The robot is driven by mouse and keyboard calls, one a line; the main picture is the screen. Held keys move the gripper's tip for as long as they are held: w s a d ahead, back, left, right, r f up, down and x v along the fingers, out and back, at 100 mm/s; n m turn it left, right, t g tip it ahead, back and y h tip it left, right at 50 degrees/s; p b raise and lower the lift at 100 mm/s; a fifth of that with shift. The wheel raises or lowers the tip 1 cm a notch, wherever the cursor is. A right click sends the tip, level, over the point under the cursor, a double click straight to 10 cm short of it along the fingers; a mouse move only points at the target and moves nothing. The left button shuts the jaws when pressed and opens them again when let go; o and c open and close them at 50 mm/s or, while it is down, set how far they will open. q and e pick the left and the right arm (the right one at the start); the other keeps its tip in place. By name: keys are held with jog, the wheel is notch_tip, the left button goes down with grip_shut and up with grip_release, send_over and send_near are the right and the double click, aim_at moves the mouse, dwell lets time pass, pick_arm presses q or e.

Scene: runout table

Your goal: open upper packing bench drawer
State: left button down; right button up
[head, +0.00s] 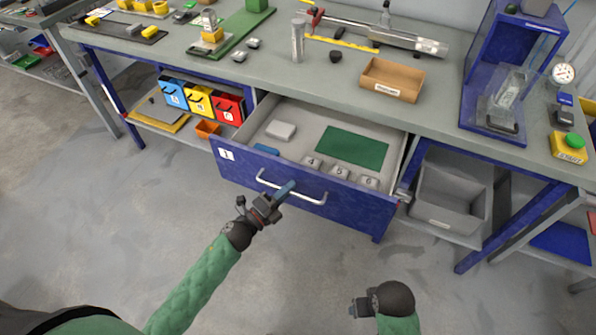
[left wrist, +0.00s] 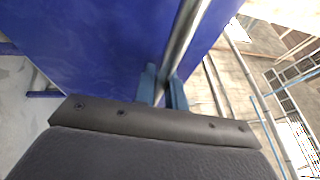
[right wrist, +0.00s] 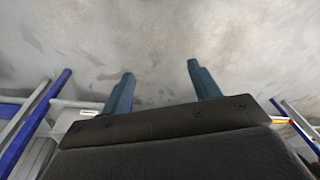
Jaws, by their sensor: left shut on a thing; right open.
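The upper drawer (head: 345,214) of the packing bench has a blue front with a white label "1" and stands pulled out from under the bench top. Inside it lie a green mat (head: 352,146), a white block, a blue item and several grey numbered blocks. My left gripper (head: 284,190) is shut on the silver bar handle (head: 310,200), left of its middle. In the left wrist view the handle (left wrist: 184,38) runs between the blue fingers (left wrist: 162,88). My right gripper (head: 356,308) is low in front of the bench, and its fingers are apart and empty in the right wrist view (right wrist: 160,88).
The bench top (head: 330,75) carries a wooden tray (head: 392,80), a metal cylinder, a blue stand (head: 500,90) and a yellow button box (head: 568,148). Coloured bins (head: 200,102) sit left of the drawer, a grey crate (head: 450,190) right. The floor in front is clear.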

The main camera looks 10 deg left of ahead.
pick_arm(q)
jog(key=s+a, duration=0.2)
jog(key=s, duration=0.5)
jog(key=shift+s+a+b, duration=0.25)
jog(key=shift+s+b, duration=0.15)
pick_arm(e)
jog(key=r, duration=0.1)
jog(key=s+r, duration=0.1)
jog(key=r, duration=0.2)
jog(key=shift+s+r, duration=0.25)
jog(key=shift+w+d, duration=0.1)
jog(key=shift+d, duration=0.05)
pick_arm(q)
jog(key=c, duration=1.5)
grip_release()
jog(key=shift+o, duration=0.2)
jog(key=b+v, duration=0.2)
jog(key=v, duration=0.6)
pick_arm(e)
jog(key=shift+w+a+f+t+y, duration=0.15)
jog(key=shift+w+a+f+t, duration=0.15)
jog(key=shift+a, duration=0.3)
jog(key=shift+w+a+f+t+y, duration=0.2)
jog(key=shift+a+f, duration=0.1)
jog(key=shift+a, duration=0.25)
